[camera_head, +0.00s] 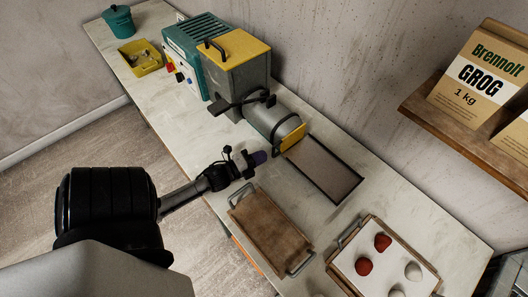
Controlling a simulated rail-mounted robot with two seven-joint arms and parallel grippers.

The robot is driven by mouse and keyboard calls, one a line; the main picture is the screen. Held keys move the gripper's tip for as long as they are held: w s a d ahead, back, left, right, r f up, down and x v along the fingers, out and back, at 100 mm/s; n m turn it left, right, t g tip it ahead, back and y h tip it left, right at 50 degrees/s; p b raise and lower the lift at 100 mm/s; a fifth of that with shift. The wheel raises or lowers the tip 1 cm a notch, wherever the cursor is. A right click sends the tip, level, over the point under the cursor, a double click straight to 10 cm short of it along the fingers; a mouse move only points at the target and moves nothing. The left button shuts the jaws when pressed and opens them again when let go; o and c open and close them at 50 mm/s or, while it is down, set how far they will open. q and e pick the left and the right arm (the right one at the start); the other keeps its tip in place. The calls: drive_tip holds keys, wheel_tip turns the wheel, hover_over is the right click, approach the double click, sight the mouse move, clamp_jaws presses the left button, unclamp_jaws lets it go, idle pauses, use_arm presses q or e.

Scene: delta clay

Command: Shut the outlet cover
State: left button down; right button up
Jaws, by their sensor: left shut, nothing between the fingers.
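The outlet cover (292,138) is a yellow plate at the right-hand end of the grey barrel (268,119) of the clay machine (238,72). I cannot tell for sure how far it stands from the barrel's mouth. My left gripper (259,158) is shut and empty, with dark purple fingertips. In the picture it is below and left of the cover, with a gap between them, over the bench's front part. My right gripper is not in view.
A sunken dark tray (322,168) lies right of the cover. A wooden board with metal handles (268,230) lies near the front edge of the bench (403,218). Another tray (345,275) holds red and white lumps. A shelf (450,122) with Grog bags hangs at right.

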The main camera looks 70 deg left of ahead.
use_arm(q)
drive_tip(key=s, duration=0.4)
drive_tip(key=s+d, duration=0.1)
drive_tip(key=s, duration=0.6)
drive_tip(key=shift+s+d, duration=0.2)
drive_tip(key=shift+s, duration=0.2)
drive_tip(key=shift+f, duration=0.1)
